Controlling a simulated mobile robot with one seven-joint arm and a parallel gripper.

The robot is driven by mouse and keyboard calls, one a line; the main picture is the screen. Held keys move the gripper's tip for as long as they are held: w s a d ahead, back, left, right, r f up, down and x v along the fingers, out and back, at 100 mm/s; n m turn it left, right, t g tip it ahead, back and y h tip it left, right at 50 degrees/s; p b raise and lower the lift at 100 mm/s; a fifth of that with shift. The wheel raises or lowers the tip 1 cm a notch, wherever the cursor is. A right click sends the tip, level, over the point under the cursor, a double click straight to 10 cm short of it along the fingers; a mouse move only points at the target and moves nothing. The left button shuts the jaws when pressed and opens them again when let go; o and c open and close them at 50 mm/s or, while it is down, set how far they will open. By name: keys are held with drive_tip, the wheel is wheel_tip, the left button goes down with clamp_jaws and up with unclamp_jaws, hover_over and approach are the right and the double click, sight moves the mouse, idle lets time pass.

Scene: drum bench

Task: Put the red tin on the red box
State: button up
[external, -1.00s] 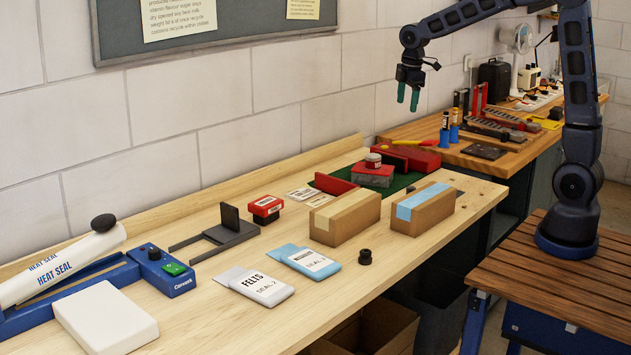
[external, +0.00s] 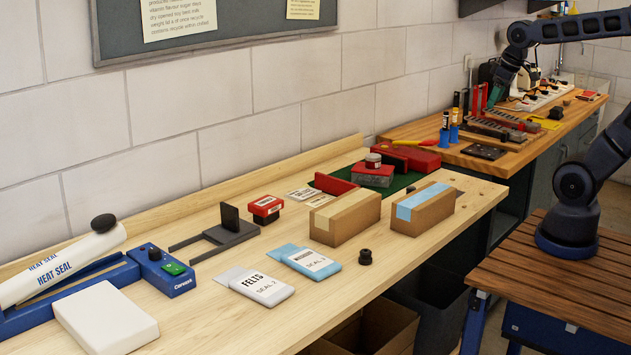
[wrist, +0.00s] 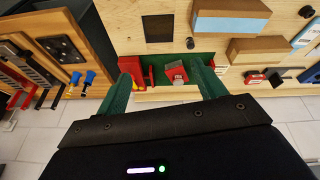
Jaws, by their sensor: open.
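A small round red-and-white tin (external: 373,160) sits on top of a red-lidded box (external: 373,176) on the green mat, toward the far end of the light bench. In the wrist view the red box (wrist: 176,74) shows between my fingers but well beyond them, with a pale round top on it. A flat red case (external: 418,159) lies behind it, to the right. My gripper (external: 494,96) is open and empty, held high near the farther bench, away from the tin. Its green fingers (wrist: 163,66) stand wide apart in the wrist view.
Two cardboard boxes stand in front of the mat, one with tan tape (external: 345,217) and one with blue tape (external: 423,208). A small red-and-black block (external: 266,207) stands left. The farther bench holds blue bottles (external: 454,131) and dark tools. The light bench's front edge is mostly clear.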

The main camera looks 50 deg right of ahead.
drive_tip(key=s, duration=0.1)
drive_tip(key=s+f+m, duration=0.1)
drive_tip(key=s, duration=0.1)
drive_tip(key=s+m, duration=0.1)
drive_tip(key=s, duration=0.1)
drive_tip(key=shift+d+f+t, duration=0.25)
drive_tip(key=shift+f+t, duration=0.05)
drive_tip(key=shift+f, duration=0.05)
